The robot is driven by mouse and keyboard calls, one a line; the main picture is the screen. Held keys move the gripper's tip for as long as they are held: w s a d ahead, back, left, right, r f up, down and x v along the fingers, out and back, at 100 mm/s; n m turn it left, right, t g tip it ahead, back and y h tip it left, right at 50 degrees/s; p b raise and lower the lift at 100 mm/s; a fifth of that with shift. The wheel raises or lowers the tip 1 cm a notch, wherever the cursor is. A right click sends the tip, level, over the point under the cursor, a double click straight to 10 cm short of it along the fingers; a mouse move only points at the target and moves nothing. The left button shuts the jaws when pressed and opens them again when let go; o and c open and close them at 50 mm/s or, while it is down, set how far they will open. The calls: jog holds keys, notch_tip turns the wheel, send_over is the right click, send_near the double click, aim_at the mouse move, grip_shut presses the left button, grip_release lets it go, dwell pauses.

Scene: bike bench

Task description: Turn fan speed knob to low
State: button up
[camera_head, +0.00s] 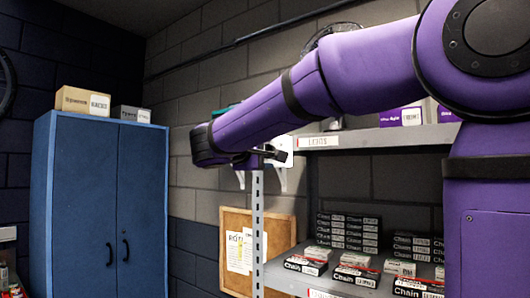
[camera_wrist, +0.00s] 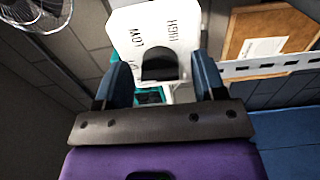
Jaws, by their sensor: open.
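The fan speed knob (camera_wrist: 160,68) is a dark, rounded piece on a white panel (camera_wrist: 150,30) in the wrist view. The panel carries the words LOW and HIGH, seen upside down. My gripper (camera_wrist: 161,75) is open, with one blue-grey finger on each side of the knob in the picture. I cannot tell whether the fingers touch it. In the head view my gripper (camera_head: 272,157) is in front of the white panel (camera_head: 284,146), and the knob is hidden there.
A wire-caged fan (camera_head: 335,32) is partly hidden behind my arm; it also shows in the wrist view (camera_wrist: 38,10). A metal shelf (camera_head: 360,139) with boxes stands at right. A cork board (camera_head: 282,228) hangs below. A blue cabinet (camera_head: 90,200) stands left.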

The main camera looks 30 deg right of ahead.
jog(key=shift+d, duration=0.15)
jog(key=shift+c, duration=0.2)
jog(key=c, duration=0.9)
